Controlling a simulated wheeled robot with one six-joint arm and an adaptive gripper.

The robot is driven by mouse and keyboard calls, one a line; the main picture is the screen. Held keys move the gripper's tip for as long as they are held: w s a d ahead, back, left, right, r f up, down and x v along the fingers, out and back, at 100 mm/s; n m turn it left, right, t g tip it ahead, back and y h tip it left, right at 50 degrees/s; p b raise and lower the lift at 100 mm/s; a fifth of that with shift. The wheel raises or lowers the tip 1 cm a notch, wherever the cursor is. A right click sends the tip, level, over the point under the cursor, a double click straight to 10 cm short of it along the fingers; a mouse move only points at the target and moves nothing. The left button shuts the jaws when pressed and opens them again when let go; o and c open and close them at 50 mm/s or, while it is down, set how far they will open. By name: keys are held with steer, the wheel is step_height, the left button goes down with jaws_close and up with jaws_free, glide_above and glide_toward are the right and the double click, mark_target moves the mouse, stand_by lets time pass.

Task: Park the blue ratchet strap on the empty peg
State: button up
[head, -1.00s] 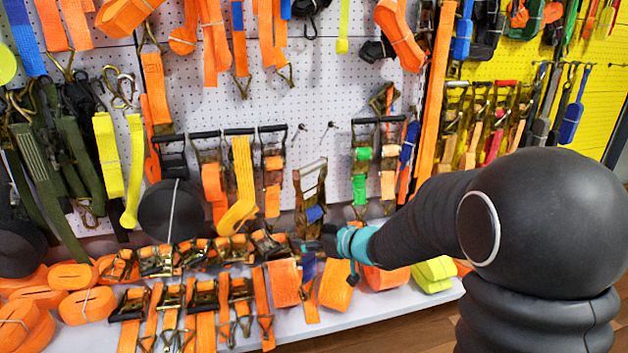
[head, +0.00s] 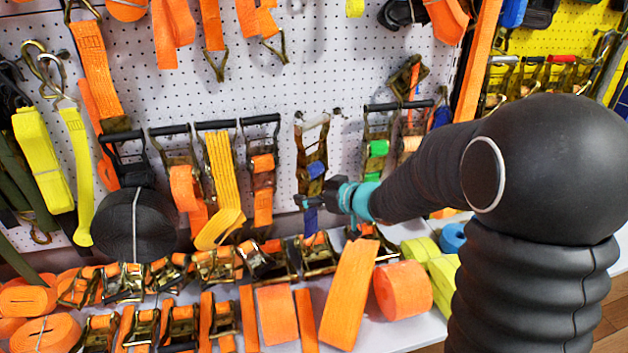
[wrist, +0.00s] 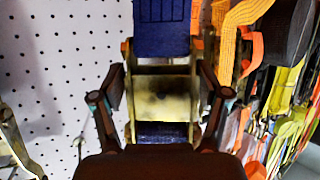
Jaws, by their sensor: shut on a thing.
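The blue ratchet strap (head: 315,168) hangs upright in front of the white pegboard in the head view, pale handle at the top and blue webbing below. My gripper (head: 318,201) is shut on its lower part from the right. In the wrist view, the strap's metal ratchet (wrist: 160,96) sits between the two fingers of my gripper (wrist: 162,85), with blue webbing beyond it. A small dark peg (head: 337,112) shows just right of the handle. It seems to show in the wrist view too (wrist: 79,146), apart from the strap. I cannot tell the handle's distance from the board.
A yellow ratchet strap (head: 222,180) and an orange one (head: 262,180) hang close to the left. A green-webbed strap (head: 377,148) hangs close to the right. A shelf below is crowded with orange rolls (head: 403,289) and ratchets. Bare pegboard (head: 330,65) lies above.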

steer(key=w+a+f, duration=0.1)
steer(key=w+a, duration=0.1)
steer(key=w, duration=0.7)
steer(key=shift+w+a+f, duration=0.3)
steer(key=shift+a, duration=0.05)
stand_by(1.3)
steer(key=shift+f, duration=0.1)
stand_by(0.7)
